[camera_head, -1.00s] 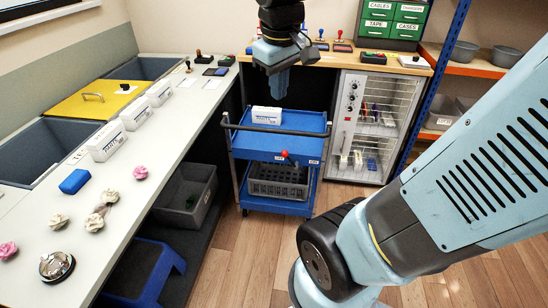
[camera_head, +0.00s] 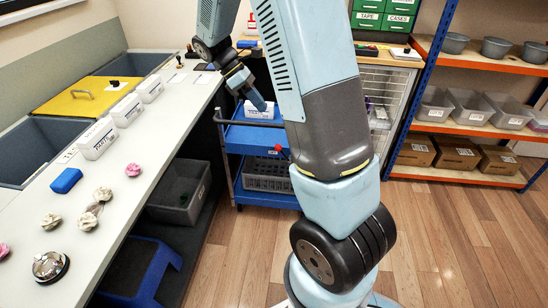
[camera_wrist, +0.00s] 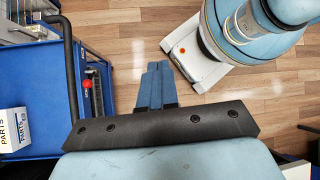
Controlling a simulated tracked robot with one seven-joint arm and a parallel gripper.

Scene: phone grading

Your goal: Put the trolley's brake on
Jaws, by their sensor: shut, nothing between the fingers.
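The blue trolley (camera_head: 246,139) stands on the floor beyond the counter's end, partly hidden behind my arm. It has a dark push handle, and a small red knob (camera_head: 279,149) at its front edge, just left of my arm. The trolley's blue tray (camera_wrist: 38,78) fills the left of the wrist view, with the red knob (camera_wrist: 87,84) at its right edge. My gripper (camera_head: 260,104) is shut and empty. In the wrist view its blue fingers (camera_wrist: 156,66) lie together over floor, right of the knob and apart from it.
A white parts box (camera_head: 257,113) sits on the trolley's top tray, and a grey crate (camera_head: 266,178) on the lower one. The long counter (camera_head: 110,205) runs along the left. Shelves (camera_head: 455,130) stand at the right. Open floor (camera_head: 450,230) lies in front of them.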

